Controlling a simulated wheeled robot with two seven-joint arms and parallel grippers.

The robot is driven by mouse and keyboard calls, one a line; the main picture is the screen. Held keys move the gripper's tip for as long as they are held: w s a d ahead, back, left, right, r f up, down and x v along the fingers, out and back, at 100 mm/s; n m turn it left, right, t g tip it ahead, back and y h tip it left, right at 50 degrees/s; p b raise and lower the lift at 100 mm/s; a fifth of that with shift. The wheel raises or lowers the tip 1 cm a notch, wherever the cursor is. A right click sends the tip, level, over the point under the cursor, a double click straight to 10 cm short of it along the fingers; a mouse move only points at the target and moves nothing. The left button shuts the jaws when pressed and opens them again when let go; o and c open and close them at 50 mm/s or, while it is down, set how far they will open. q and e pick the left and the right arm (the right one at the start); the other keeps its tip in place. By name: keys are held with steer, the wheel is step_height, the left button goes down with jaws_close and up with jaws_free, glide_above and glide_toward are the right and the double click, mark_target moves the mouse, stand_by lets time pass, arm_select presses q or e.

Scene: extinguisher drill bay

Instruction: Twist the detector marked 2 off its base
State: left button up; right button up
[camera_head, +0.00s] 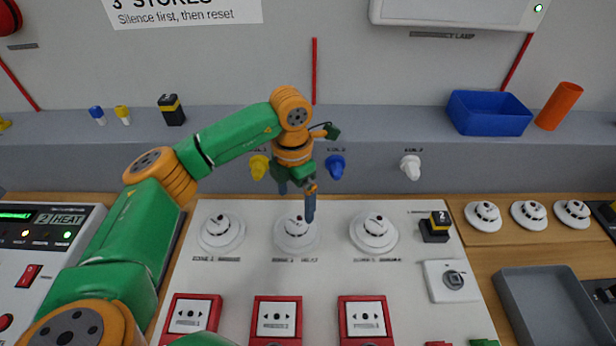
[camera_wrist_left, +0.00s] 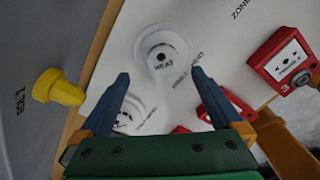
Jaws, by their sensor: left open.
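Three round white detectors sit in a row on the white panel (camera_head: 260,270). The middle one (camera_head: 296,234), whose label seems to read zone 2 heat, is on its base. In the left wrist view this detector (camera_wrist_left: 162,54) shows just beyond the fingertips, near the middle of the gap. My left gripper (camera_head: 298,203) is open and empty, pointing down above it, with no clear contact. The left detector (camera_head: 221,233) also shows in the wrist view (camera_wrist_left: 130,115), partly behind a finger. The right detector (camera_head: 373,232) stands apart. My right gripper is not in view.
Red call points (camera_head: 277,318) line the panel's front. Yellow (camera_head: 259,167), blue (camera_head: 336,167) and white (camera_head: 410,167) knobs stick out behind.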

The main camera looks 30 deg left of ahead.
mark_target(295, 224)
arm_select(q)
steer(key=f, duration=0.2)
steer(key=s+f+p, duration=0.1)
steer(key=f, duration=0.1)
steer(key=f+p, duration=0.1)
steer(key=f, duration=0.1)
steer(key=shift+s, duration=0.25)
steer(key=shift+w+f, duration=0.25)
steer(key=shift+f, duration=0.05)
steer(key=shift+s+r, duration=0.1)
steer(key=c, duration=1.5)
steer(key=shift+d+n+p, duration=0.1)
steer(key=shift+n+p, duration=0.25)
steer(key=shift+n, duration=1.55)
steer(key=shift+c, duration=0.2)
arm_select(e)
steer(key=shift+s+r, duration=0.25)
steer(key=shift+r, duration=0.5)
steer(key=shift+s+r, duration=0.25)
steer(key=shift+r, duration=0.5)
arm_select(q)
steer(key=shift+n, duration=1)
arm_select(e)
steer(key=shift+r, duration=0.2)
